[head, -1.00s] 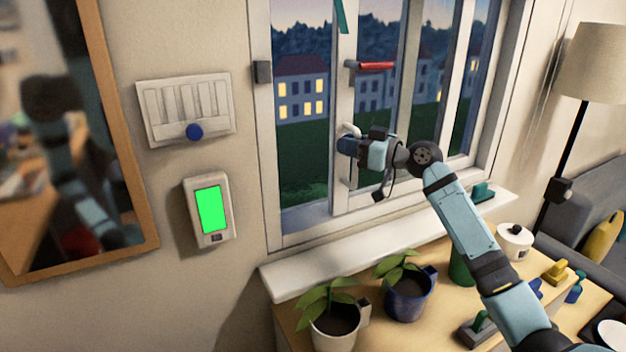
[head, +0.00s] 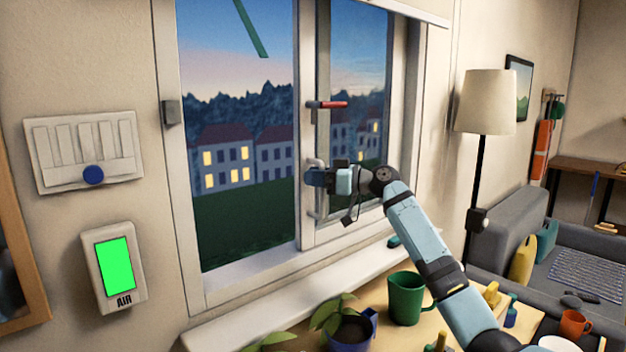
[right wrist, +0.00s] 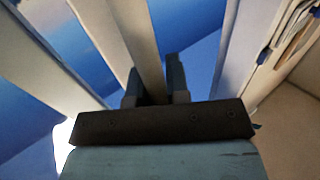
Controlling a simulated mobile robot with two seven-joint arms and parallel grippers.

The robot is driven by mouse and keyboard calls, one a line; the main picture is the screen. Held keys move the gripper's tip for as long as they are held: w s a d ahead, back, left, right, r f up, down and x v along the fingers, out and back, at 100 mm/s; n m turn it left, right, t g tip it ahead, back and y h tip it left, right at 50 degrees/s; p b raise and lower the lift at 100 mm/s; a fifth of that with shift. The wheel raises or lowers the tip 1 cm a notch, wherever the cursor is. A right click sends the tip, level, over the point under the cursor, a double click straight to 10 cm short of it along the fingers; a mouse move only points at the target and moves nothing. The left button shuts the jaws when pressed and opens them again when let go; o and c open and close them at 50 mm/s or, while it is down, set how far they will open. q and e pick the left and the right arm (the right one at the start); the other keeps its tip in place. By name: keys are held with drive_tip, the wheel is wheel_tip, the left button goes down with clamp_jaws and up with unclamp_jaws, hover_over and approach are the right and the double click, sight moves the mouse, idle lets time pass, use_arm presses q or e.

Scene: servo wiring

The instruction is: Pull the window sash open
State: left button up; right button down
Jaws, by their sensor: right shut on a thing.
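The white window sash (head: 308,70) stands to the right of a wide gap at the left of the window frame (head: 178,200). A pale upright pull handle (head: 314,206) sits on the sash's left stile, below a red lever (head: 333,104). My right gripper (head: 312,178) is shut on the pull handle. In the right wrist view its two dark fingers (right wrist: 155,84) close around a pale bar; the contact itself is partly hidden. My left gripper is not in view.
A green wall panel (head: 116,265) and a slider plate (head: 84,150) are on the left wall. Below the sill (head: 270,310), a table holds a green mug (head: 405,297) and a potted plant (head: 352,328). A floor lamp (head: 487,102) and a sofa (head: 510,240) stand at right.

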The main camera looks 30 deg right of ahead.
drive_tip(key=c, duration=1.1)
unclamp_jaws()
drive_tip(key=b+v, duration=0.1)
drive_tip(key=v, duration=1.3)
drive_tip(key=shift+a, duration=0.1)
